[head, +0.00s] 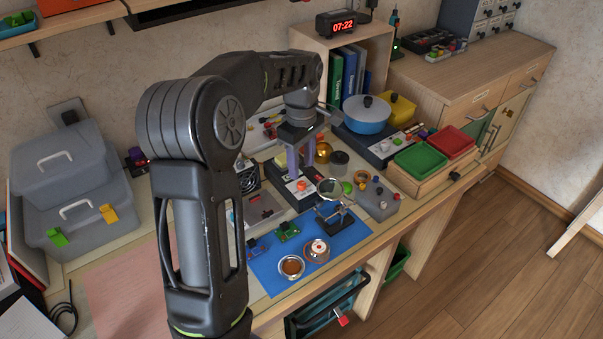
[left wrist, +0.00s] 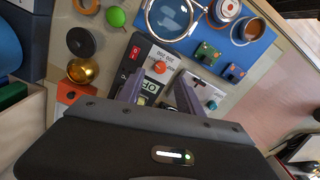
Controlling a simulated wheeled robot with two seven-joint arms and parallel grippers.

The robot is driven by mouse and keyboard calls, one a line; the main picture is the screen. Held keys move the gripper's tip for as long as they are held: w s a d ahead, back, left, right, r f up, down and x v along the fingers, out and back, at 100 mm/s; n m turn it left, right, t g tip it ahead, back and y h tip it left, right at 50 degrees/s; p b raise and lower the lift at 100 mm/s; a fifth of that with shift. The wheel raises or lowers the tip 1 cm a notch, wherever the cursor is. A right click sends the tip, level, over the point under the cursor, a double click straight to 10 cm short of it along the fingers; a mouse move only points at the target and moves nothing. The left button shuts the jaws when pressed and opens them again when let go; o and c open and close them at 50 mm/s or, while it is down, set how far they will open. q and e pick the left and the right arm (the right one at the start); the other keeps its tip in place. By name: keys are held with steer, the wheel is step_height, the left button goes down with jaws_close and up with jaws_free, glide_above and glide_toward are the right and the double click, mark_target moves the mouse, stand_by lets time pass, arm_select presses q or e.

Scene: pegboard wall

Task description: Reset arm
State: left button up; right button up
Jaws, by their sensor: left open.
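My left arm comes in from the left and reaches over the workbench. My left gripper (head: 293,160) points down with its two purple fingers apart, above a dark box with an orange knob (head: 301,186). In the left wrist view the fingers of the gripper (left wrist: 158,95) stand spread, with nothing held between them, and the box with its orange knob (left wrist: 160,67) shows just beyond them. I cannot tell whether the fingertips touch the box. My right gripper is not in view.
A magnifier stand (head: 333,207), a blue mat (head: 270,267) and a small copper-coloured bowl (head: 291,267) are near the front. A brass weight (head: 323,152) is close to the gripper. A blue pot (head: 366,114) and green tray (head: 420,160) stand to the right. Grey bins (head: 65,165) are at left.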

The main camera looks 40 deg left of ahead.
arm_select(q)
steer(key=shift+r, duration=1.15)
